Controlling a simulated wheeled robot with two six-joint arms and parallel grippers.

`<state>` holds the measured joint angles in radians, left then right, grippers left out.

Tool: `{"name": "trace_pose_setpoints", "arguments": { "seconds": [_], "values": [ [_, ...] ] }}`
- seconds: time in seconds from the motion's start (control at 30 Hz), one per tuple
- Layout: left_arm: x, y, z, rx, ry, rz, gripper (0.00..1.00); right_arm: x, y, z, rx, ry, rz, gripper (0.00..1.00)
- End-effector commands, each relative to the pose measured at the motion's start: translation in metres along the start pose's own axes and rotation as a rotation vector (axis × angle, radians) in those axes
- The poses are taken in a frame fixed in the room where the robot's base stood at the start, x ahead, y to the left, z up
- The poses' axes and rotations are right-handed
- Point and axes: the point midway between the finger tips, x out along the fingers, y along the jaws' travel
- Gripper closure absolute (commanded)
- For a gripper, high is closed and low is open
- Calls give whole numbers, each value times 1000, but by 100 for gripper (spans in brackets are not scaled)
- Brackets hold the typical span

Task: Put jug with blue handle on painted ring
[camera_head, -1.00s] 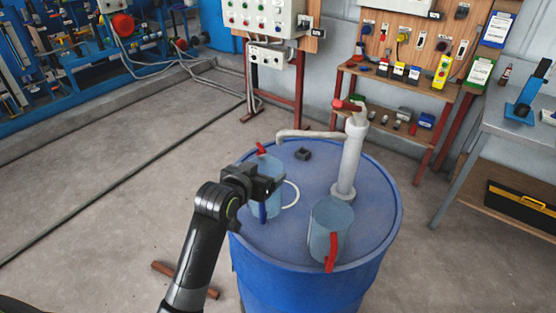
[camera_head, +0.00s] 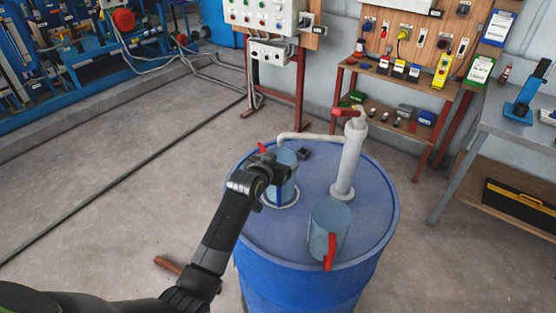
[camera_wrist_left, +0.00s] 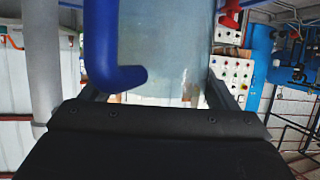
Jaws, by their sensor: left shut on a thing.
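The jug with the blue handle (camera_head: 287,180) is a grey-blue, see-through jug, held upright over the painted ring at the left of the blue drum top. The painted ring (camera_head: 295,199) is pale, and its edge shows around the jug's lower end. I cannot tell whether the base touches the drum. My left gripper (camera_head: 276,172) is shut on the jug from the near left side. In the left wrist view the jug body (camera_wrist_left: 160,45) fills the space between the fingers, with the blue handle (camera_wrist_left: 103,45) in front. My right gripper is not in view.
A jug with a red handle (camera_head: 328,226) stands on the drum (camera_head: 370,215) at the front right. A pale pump pipe (camera_head: 348,165) with a red lever rises behind it, its spout reaching left. A small dark block (camera_head: 304,153) lies at the back. A red part shows behind the held jug.

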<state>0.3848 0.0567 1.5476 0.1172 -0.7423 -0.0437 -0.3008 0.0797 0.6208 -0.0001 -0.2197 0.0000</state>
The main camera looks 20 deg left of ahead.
Motion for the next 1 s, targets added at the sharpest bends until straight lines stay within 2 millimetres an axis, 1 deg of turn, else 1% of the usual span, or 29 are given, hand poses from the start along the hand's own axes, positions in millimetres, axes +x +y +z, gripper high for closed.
{"name": "trace_pose_setpoints", "arguments": {
  "seconds": [0.2,0.33,0.37,0.47,0.5,0.67,0.77,0.87,1.0],
  "values": [
    [0,0,0,0,2,0,55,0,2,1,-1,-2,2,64],
    [2,0,4,0,1,0,55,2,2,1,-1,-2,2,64],
    [1,0,3,0,0,0,14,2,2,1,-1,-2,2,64],
    [1,0,3,0,0,0,1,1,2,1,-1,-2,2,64],
    [1,0,3,0,0,0,0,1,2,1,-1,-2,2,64],
    [1,0,3,0,0,0,0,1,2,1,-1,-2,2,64],
    [0,0,-1,0,1,0,0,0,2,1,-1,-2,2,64],
    [-6,0,1,0,0,0,0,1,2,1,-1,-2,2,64],
    [-21,0,1,-1,2,0,0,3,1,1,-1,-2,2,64]
  ]
}}
